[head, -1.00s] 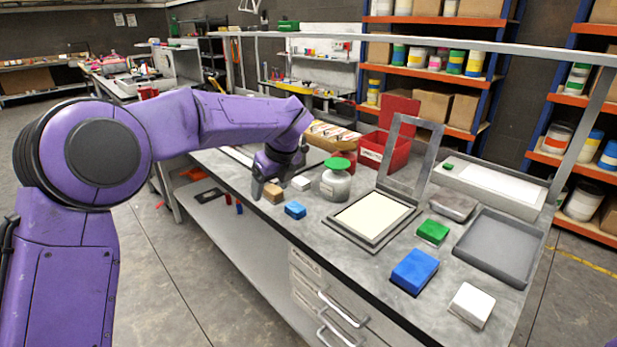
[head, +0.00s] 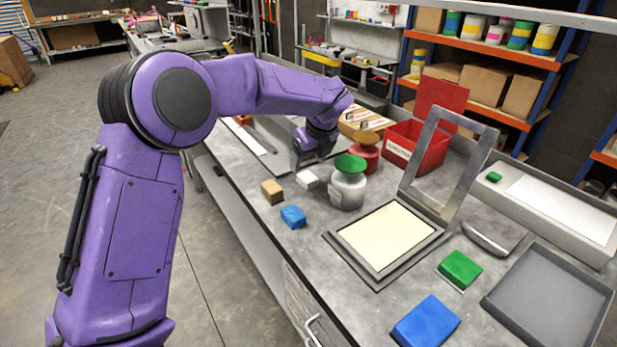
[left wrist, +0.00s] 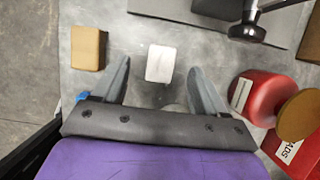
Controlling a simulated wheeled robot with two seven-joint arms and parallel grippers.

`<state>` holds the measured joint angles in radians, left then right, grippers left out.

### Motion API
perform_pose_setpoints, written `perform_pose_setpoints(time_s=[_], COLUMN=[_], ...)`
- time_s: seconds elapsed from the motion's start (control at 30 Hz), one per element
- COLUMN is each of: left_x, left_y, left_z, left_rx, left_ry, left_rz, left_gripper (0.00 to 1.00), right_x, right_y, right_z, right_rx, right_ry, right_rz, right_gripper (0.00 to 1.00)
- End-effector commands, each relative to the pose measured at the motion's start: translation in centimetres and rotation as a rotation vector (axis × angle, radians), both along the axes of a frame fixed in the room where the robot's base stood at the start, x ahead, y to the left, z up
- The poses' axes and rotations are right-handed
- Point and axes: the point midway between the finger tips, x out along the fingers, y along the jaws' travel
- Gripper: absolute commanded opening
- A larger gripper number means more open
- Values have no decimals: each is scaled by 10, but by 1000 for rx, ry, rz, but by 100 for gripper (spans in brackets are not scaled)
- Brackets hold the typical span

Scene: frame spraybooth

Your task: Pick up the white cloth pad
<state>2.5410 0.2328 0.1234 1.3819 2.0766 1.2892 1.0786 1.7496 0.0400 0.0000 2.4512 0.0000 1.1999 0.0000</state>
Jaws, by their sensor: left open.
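The white cloth pad (head: 307,179) is a small white block lying on the grey bench, between the tan block (head: 272,191) and the green-lidded jar (head: 347,189). My left gripper (head: 313,158) is just behind it in the head view, pointing down. In the left wrist view, the pad (left wrist: 161,62) lies between the two open fingertips (left wrist: 159,68), with bare bench showing on both sides. The fingers do not appear to touch it. How far they are above the bench is hard to tell. My right gripper is not in view.
A blue block (head: 293,216) lies nearer the bench's front edge. A red can (left wrist: 262,98) stands close to the right finger in the wrist view. A red bin (head: 402,143), a hinged frame (head: 441,160), a green block (head: 460,268) and a grey tray (head: 551,296) are farther right.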

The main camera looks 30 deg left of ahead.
Motion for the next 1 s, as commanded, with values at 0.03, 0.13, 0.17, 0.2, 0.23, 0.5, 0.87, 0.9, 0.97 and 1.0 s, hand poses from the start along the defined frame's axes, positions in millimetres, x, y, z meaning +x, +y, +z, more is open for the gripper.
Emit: perform_pose_setpoints(time_s=[0.03,0.13,0.17,0.2,0.23,0.5,0.87,0.9,0.97,1.0], left_x=[1,3,3,4,5,8,8,8,8,8], left_y=[2,7,9,12,14,20,20,20,20,20], left_z=[-5,-18,-23,-31,-36,-54,-54,-54,-54,-54], left_rx=[0,2,1,2,1,0,0,0,0,0], left_ry=[3,7,7,7,6,1,2,2,2,2], left_rz=[0,0,0,1,-1,0,-1,-1,-1,-1], left_gripper=[72,72,72,72,72,72,13,13,13,13], right_x=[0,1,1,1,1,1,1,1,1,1], right_y=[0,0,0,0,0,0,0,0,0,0], right_z=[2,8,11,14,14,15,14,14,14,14], right_rx=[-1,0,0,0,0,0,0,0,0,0], right_ry=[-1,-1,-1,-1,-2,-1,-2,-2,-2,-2], right_rz=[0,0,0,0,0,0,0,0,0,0], right_gripper=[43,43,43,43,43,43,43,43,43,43])
